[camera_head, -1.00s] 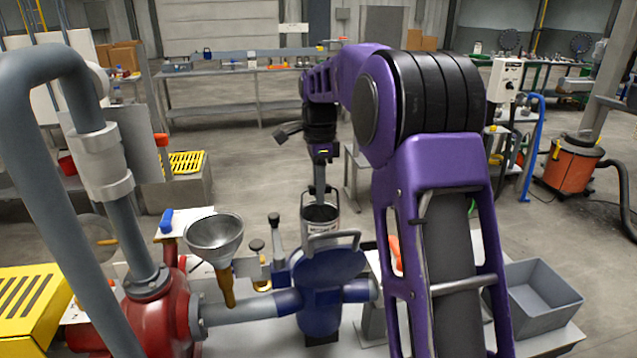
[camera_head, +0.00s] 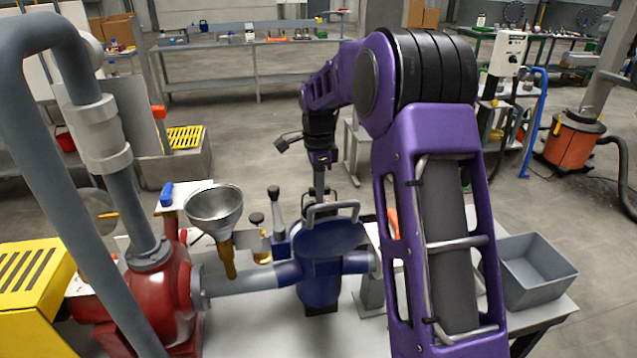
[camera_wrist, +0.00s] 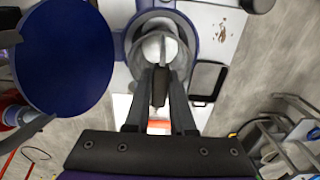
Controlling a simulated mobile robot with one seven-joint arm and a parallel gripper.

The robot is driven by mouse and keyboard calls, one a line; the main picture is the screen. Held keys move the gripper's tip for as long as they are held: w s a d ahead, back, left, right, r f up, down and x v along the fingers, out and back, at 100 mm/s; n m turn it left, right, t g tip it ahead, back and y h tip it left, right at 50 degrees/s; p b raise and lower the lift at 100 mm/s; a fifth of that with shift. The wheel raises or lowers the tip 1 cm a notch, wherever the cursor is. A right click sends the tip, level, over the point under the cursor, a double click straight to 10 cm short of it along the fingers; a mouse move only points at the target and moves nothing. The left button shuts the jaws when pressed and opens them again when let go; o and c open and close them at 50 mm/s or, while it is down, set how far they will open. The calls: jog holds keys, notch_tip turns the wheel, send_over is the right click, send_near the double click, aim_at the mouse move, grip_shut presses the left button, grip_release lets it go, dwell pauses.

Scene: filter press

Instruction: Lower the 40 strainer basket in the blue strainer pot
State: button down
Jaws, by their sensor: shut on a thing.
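The blue strainer pot (camera_head: 318,285) stands on the grey pipe line with its round blue lid (camera_head: 330,236) swung open. The lid hides the pot's mouth in the head view. In the wrist view the pot's blue rim (camera_wrist: 196,28) surrounds the grey strainer basket (camera_wrist: 137,62), and the lid (camera_wrist: 65,58) stands at the left. My gripper (camera_wrist: 160,88) is shut on the basket's dark handle above the mouth. The gripper also shows in the head view (camera_head: 319,184), just behind the lid's top. The basket's number and depth cannot be told now.
A steel funnel (camera_head: 214,208) and a red pump (camera_head: 150,290) stand left of the pot. A grey open bin (camera_head: 535,272) is at the right.

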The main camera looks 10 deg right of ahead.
jog(key=shift+f+b, duration=3.2)
jog(key=shift+f, duration=4.3)
jog(key=c, duration=0.7)
grip_release()
jog(key=shift+r, duration=0.1)
notch_tip(320, 180, up, 10)
jog(key=p, duration=0.6)
